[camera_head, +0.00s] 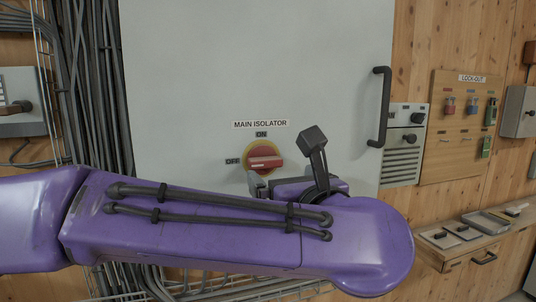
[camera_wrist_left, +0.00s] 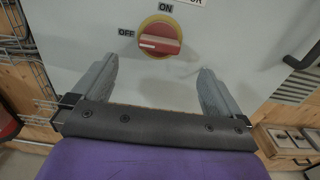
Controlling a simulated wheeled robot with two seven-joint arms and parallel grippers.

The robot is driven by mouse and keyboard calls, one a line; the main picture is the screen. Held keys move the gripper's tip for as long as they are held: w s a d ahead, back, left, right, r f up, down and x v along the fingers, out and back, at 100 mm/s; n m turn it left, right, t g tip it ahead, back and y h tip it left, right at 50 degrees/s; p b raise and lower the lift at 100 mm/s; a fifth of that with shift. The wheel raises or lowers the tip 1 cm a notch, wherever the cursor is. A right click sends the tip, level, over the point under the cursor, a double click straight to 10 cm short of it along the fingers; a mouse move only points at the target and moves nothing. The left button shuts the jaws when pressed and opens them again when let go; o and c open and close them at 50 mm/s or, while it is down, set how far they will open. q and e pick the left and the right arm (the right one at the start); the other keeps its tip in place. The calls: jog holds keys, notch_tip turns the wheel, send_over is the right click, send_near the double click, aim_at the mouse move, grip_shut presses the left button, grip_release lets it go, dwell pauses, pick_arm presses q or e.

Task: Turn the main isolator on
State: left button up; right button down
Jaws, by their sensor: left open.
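The main isolator (camera_head: 264,157) is a red rotary handle on a yellow disc, set in a pale grey cabinet door. Its handle lies about level, with its white mark on the left, towards the OFF label (camera_head: 232,161). The ON label (camera_head: 261,134) is above the disc. In the left wrist view the isolator (camera_wrist_left: 158,38) is just beyond and above the fingertips. My left gripper (camera_wrist_left: 157,70) is open and empty, its fingers spread wider than the handle and apart from it. In the head view my left gripper (camera_head: 262,182) is just below the handle, partly hidden by my forearm. My right gripper is out of view.
A black door handle (camera_head: 381,106) stands out at the cabinet's right side. A lock-out board (camera_head: 461,125) hangs further right, above a wooden shelf (camera_head: 470,240) with trays. Thick cables (camera_head: 90,80) run down the left. The door around the isolator is clear.

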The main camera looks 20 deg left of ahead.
aim_at(267, 162)
pick_arm(q)
jog(key=p+x, duration=0.5)
jog(key=x, duration=0.5)
jog(key=shift+a, duration=0.1)
jog(key=c, duration=1)
